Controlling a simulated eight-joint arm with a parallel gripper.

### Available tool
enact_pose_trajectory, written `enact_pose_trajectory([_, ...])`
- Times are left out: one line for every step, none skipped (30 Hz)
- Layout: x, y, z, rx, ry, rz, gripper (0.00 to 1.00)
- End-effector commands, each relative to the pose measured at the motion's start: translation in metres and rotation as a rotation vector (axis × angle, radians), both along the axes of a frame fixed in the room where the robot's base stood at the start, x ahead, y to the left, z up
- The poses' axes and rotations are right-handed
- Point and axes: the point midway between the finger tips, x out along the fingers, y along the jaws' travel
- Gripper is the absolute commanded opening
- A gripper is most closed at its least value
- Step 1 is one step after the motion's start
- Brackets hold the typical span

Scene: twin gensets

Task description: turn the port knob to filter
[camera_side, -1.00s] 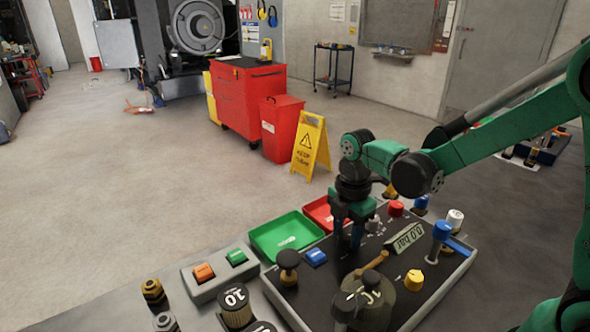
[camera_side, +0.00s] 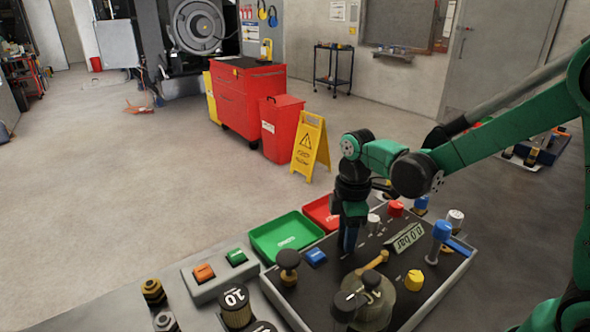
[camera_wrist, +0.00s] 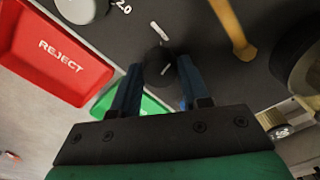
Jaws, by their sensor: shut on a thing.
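My gripper (camera_side: 350,245) points down at the dark panel in the side view, with its blue fingers near the panel's back left part. In the wrist view my gripper (camera_wrist: 160,78) is shut on a small dark knob (camera_wrist: 158,61), one finger on each side. A short white mark (camera_wrist: 160,32) lies on the panel just beyond the knob. I cannot read a label that says port or filter. In the side view the fingers hide the knob.
A brass lever (camera_side: 371,264) stands close to the right of my gripper. A blue button (camera_side: 315,257) and a dark round-topped knob (camera_side: 289,262) are to the left. A green tray (camera_side: 286,238) and a red tray (camera_side: 322,214) lie behind the panel.

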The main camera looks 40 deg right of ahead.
Motion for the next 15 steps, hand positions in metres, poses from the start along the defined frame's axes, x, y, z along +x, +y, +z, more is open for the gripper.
enact_pose_trajectory([0.0000,0.0000,0.0003,0.000,0.000,-0.042,0.00])
enact_pose_trajectory([0.0000,0.0000,0.0003,0.000,0.000,-0.070,0.00])
enact_pose_trajectory([0.0000,0.0000,0.0003,0.000,0.000,-0.109,0.00])
enact_pose_trajectory([0.0000,0.0000,0.0003,0.000,0.000,-0.137,0.00])
enact_pose_trajectory([0.0000,0.0000,0.0003,0.000,0.000,-0.165,0.00])
enact_pose_trajectory([0.0000,0.0000,0.0004,0.000,0.000,-0.204,0.00])
enact_pose_trajectory([0.0000,0.0000,0.0004,0.000,0.000,-0.232,0.00])
enact_pose_trajectory([0.0000,0.0000,0.0004,0.000,0.000,-0.260,0.00])
enact_pose_trajectory([0.0000,0.0000,0.0004,0.000,0.000,-0.299,0.00])
enact_pose_trajectory([0.0000,0.0000,0.0004,0.000,0.000,-0.327,0.00])
enact_pose_trajectory([0.0000,0.0000,0.0004,0.000,0.000,-0.355,0.00])
enact_pose_trajectory([0.0000,0.0000,0.0004,0.000,0.000,-0.394,0.00])
enact_pose_trajectory([0.0000,0.0000,0.0004,0.000,0.000,-0.422,0.00])
enact_pose_trajectory([0.0000,0.0000,0.0004,0.000,0.000,-0.450,0.00])
enact_pose_trajectory([0.0000,0.0000,0.0004,0.000,0.000,-0.489,0.00])
